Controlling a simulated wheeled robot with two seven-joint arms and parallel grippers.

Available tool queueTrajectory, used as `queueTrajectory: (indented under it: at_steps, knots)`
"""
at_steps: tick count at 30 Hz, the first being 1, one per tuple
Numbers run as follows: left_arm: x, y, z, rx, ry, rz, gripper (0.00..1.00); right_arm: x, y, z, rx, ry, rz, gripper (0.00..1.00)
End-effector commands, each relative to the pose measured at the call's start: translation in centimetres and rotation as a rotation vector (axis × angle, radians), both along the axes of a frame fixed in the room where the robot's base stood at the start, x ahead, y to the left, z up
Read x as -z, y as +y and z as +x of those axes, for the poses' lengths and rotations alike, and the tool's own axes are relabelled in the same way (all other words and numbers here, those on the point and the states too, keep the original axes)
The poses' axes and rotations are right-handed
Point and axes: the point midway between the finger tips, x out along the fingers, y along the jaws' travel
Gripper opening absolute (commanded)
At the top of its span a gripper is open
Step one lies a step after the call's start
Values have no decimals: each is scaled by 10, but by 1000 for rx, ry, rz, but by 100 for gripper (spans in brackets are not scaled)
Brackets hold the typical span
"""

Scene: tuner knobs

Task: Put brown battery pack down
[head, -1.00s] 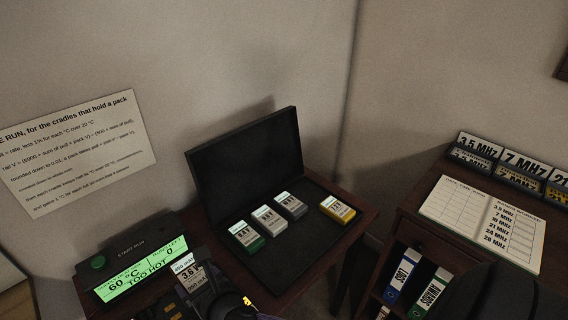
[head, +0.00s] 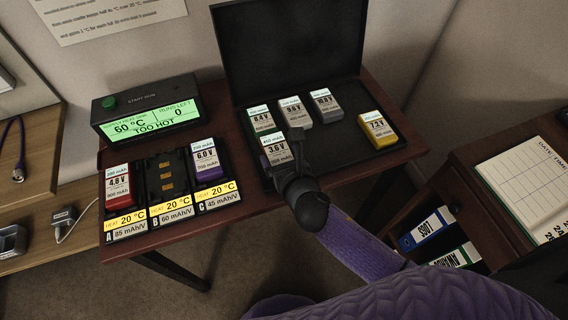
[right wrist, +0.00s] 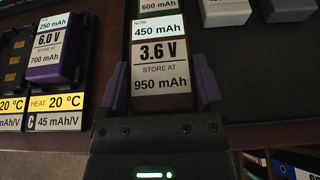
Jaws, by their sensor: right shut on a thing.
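The brown battery pack (head: 276,150), labelled 3.6 V, is at the front left of the open black case (head: 340,146), just in front of the green 8.4 V pack (head: 262,121). My right gripper (head: 284,162) is shut on the brown pack. In the right wrist view the brown pack (right wrist: 162,60) lies between the purple fingers (right wrist: 160,88), its label facing up. I cannot tell whether the pack rests on the case floor. My left gripper is not in view.
The case also holds white (head: 295,112), grey (head: 325,104) and yellow (head: 377,129) packs. Left of it, red (head: 118,186) and purple (head: 206,162) packs sit in cradles A and C; cradle B (head: 167,176) is empty. The display (head: 150,118) reads TOO HOT.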

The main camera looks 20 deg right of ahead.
Motion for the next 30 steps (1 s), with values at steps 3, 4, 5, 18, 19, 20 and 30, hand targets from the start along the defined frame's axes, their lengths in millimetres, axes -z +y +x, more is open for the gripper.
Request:
queueTrajectory:
  at_steps: [3, 4, 5, 18, 19, 20, 30]
  knots:
    - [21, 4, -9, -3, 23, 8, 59, 30, 0, -1, 2, 5, 1, 20]
    - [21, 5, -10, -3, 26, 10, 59, 30, 0, -1, 1, 4, 0, 20]
    - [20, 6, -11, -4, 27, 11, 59, 29, 0, 0, 1, 3, 0, 20]
    - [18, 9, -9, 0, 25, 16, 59, 27, 0, 0, 1, 1, 0, 100]
    - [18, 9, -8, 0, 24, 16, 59, 27, 0, 0, 1, 1, 0, 100]
    - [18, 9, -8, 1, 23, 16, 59, 27, 0, 0, 1, 1, 0, 100]
    - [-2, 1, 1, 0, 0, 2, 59, 5, -2, -36, 0, 1, 1, 100]
